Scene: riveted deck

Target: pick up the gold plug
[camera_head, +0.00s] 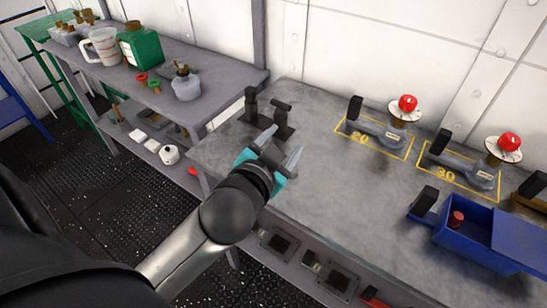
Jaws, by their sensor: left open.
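I cannot make out a gold plug for certain in the head view. My left gripper (281,146) is open and appears empty over the left part of the grey workbench (325,190). Its two fingers point away from me, close to two dark upright fittings, a taller one (251,105) and a T-shaped one (283,119). I cannot tell whether the fingers touch the T-shaped one. A blue bin (470,235) at the right holds a small red-brown cylinder (456,220). A brown block (528,193) is cut off by the right edge. My right gripper is out of view.
Two grey fixtures with red knobs (408,104) (509,141) stand in yellow frames marked 20 and 30. A shelf unit (215,80) at the left holds a jug (103,46), a green container (141,46) and a flask (186,86). The bench middle is clear.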

